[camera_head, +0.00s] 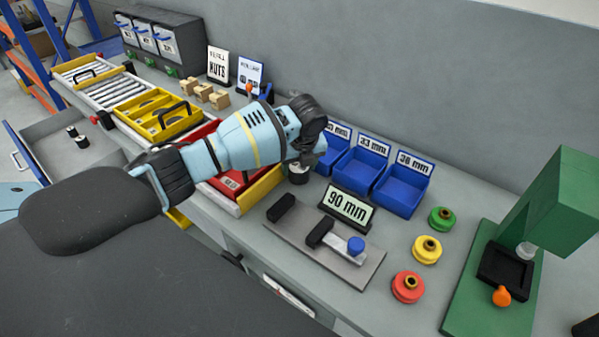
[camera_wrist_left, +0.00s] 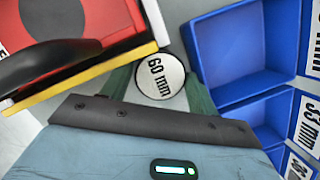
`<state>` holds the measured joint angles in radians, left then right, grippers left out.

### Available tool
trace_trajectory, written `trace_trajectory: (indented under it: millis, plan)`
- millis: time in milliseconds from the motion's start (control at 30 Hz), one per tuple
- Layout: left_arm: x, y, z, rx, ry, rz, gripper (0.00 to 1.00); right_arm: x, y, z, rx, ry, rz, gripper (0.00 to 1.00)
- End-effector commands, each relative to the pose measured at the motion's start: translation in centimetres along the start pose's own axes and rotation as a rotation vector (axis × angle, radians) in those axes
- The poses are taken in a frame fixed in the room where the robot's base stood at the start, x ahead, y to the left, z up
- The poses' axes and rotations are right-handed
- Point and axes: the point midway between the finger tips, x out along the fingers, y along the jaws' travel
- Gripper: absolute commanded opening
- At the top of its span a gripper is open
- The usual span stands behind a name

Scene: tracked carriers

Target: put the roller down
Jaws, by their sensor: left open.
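A roller (camera_wrist_left: 160,77) with a white round end marked "60 mm" and a dark rim stands upright on the grey bench. In the head view the roller (camera_head: 298,174) shows just under my left gripper (camera_head: 306,158), between the red carrier and the blue bins. In the left wrist view its end lies between my two green fingers, and the jaws are open around it. Whether a finger touches it I cannot tell. My right gripper is not in view.
A red carrier (camera_wrist_left: 20,19) with a black handle and yellow edge is close on one side, an empty blue bin (camera_wrist_left: 232,50) on the other. A "90 mm" sign (camera_head: 347,207) stands behind a grey plate fixture (camera_head: 345,268). Two rollers (camera_head: 82,141) lie in an open drawer.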

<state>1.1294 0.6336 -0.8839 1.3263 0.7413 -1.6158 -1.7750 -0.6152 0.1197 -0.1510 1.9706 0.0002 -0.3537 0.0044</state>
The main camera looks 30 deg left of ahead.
Motion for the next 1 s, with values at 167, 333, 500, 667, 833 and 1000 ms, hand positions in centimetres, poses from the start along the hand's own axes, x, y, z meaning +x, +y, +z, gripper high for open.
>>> trace_trajectory:
  millis: [167, 333, 500, 667, 833, 1000]
  plan:
    - [-0.1, 0.0, 0.0, 0.0, -0.001, -0.001, 0.6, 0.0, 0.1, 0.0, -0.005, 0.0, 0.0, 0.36]
    - [-0.1, -0.1, 0.0, 0.0, -0.001, -0.001, 0.38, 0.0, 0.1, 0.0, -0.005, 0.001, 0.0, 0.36]
    - [-0.2, -0.1, 0.1, 0.0, -0.002, -0.003, 0.18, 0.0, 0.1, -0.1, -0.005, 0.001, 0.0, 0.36]
    - [-0.3, -0.1, 0.1, 0.0, -0.002, -0.003, 0.18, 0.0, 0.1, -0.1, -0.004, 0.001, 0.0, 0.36]
    - [-1.7, -0.1, 0.6, -0.001, -0.004, -0.006, 0.18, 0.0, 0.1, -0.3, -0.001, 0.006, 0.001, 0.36]
    - [-4.8, -0.2, 1.4, -0.001, -0.005, -0.007, 0.18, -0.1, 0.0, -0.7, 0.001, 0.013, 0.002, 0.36]
